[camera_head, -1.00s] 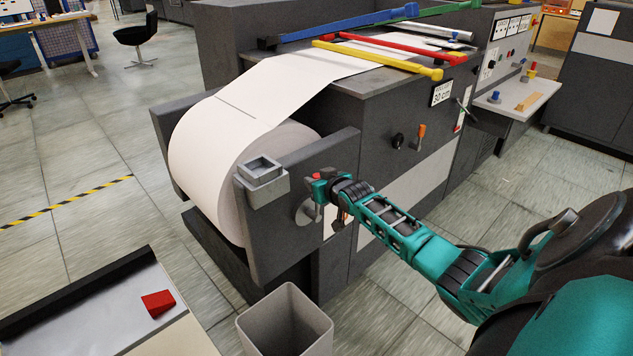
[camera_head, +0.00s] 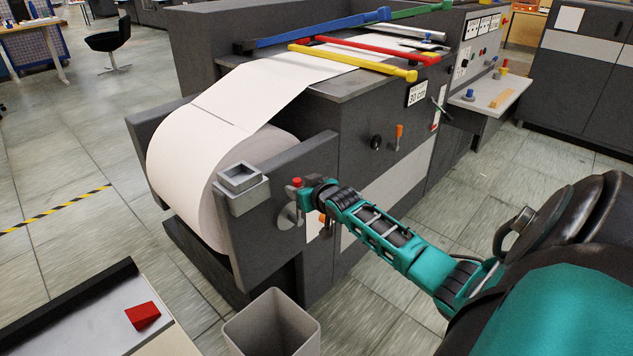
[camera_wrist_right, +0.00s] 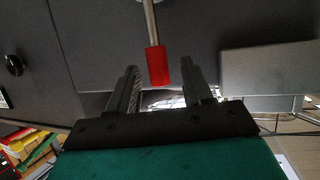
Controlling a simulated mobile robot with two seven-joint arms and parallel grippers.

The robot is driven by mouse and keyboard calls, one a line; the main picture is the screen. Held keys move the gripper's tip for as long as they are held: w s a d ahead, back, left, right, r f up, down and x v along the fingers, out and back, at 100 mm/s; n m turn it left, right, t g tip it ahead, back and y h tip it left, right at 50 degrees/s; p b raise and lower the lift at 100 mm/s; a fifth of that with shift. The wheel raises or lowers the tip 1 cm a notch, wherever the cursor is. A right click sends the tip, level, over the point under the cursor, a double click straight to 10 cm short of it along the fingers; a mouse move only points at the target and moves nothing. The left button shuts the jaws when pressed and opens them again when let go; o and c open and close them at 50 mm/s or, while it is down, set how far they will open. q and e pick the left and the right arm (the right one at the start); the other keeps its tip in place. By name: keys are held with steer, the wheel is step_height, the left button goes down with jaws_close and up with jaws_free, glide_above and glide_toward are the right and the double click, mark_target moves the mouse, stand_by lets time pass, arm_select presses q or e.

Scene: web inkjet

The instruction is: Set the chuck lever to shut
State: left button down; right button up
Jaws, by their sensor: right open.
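The chuck lever (camera_wrist_right: 158,66) is a metal rod with a red grip, seen in the right wrist view. Its red end reaches between the two dark fingers of my right gripper (camera_wrist_right: 160,80), with a visible gap on each side. In the head view the red grip (camera_head: 296,182) shows just above my right gripper (camera_head: 304,194), beside the round metal chuck (camera_head: 288,216) on the roll stand's side plate. My right gripper is open. The gripper hides part of the lever in the head view. My left gripper is out of view.
The large white paper roll (camera_head: 185,165) sits behind the side plate, which bears a small grey box (camera_head: 240,185). A grey bin (camera_head: 270,325) stands in front. A table with a red wedge (camera_head: 143,315) is at lower left. An orange-handled lever (camera_head: 398,135) is on the machine front.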

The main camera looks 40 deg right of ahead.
steer(key=p+v, duration=0.1)
steer(key=v, duration=0.8)
steer(key=shift+s, duration=0.35)
steer(key=shift+a+r, duration=0.1)
steer(key=shift+a, duration=0.15)
